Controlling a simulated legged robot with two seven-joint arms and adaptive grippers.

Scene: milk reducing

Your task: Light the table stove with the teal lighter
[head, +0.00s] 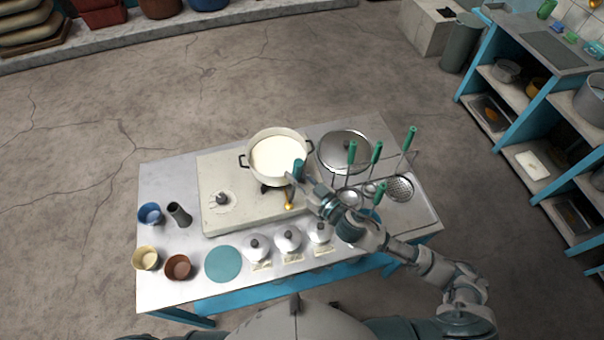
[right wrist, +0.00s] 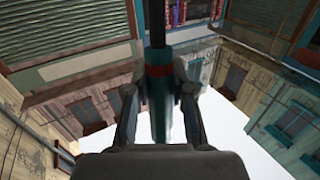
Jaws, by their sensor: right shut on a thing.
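The table stove (head: 235,178) is a pale slab on the metal-topped table. A two-handled pot (head: 249,172) of white liquid stands over its burner. My right gripper (head: 303,184) is at the near right side of the pot. It is shut on the teal lighter (head: 298,167), whose teal part shows beside the pot's rim. In the right wrist view the lighter (right wrist: 160,110) sits between the fingers, with a red band and a dark rod pointing up. The lighter's tip is unclear in the head view, and I see no flame. My left gripper is out of view.
A lidded round pan (head: 344,150) and several green-handled utensils (head: 376,152) stand right of the stove. A dark cylinder (head: 180,215) stands left of the stove.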

